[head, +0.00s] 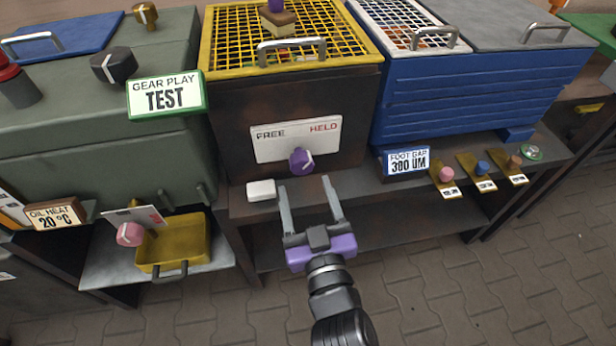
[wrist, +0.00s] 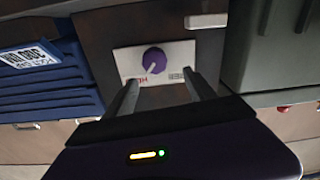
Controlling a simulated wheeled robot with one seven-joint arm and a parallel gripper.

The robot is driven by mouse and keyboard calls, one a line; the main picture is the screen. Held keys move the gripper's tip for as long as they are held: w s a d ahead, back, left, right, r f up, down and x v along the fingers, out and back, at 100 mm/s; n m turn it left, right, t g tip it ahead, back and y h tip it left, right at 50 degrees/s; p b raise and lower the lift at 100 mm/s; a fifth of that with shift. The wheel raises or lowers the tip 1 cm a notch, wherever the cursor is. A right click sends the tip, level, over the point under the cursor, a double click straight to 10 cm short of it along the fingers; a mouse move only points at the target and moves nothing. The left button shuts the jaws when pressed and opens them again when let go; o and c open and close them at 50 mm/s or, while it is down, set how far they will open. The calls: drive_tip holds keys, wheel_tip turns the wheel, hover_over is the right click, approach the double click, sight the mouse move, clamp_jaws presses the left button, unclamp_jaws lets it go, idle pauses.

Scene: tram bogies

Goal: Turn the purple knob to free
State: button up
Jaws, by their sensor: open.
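The purple knob (head: 301,161) sits on a white plate (head: 270,139) on the front of a dark brown box with a yellow grid top. The plate reads FREE on the left and HELD in red on the right. The knob's white mark points up and right, toward HELD. The wrist view shows the knob (wrist: 154,60) upside down on its plate, between and beyond the fingertips. My gripper (head: 305,181) is open and empty in front of the knob, apart from it, with one finger to either side.
A small white block (head: 261,190) lies on the shelf just left of my gripper. A blue ribbed box (head: 470,92) stands to the right, a grey-green machine (head: 95,140) to the left. Small coloured knobs, one pink (head: 446,174), line the right shelf edge. The space before the knob is clear.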

sight(303, 169)
drive_tip(key=shift+m+h, duration=0.3)
drive_tip(key=shift+d+f+b+x, duration=0.1)
drive_tip(key=shift+f+b+x, duration=0.1)
drive_tip(key=shift+x, duration=1.05)
drive_tip(key=shift+d+f+b+x, duration=0.1)
drive_tip(key=shift+f+x, duration=0.1)
drive_tip(key=shift+x, duration=1.1)
drive_tip(key=shift+d+f+b+x, duration=0.1)
drive_tip(key=shift+f+b+x, duration=0.1)
drive_tip(key=shift+x, duration=1.05)
drive_tip(key=shift+w, duration=0.1)
drive_tip(key=c, duration=1.4)
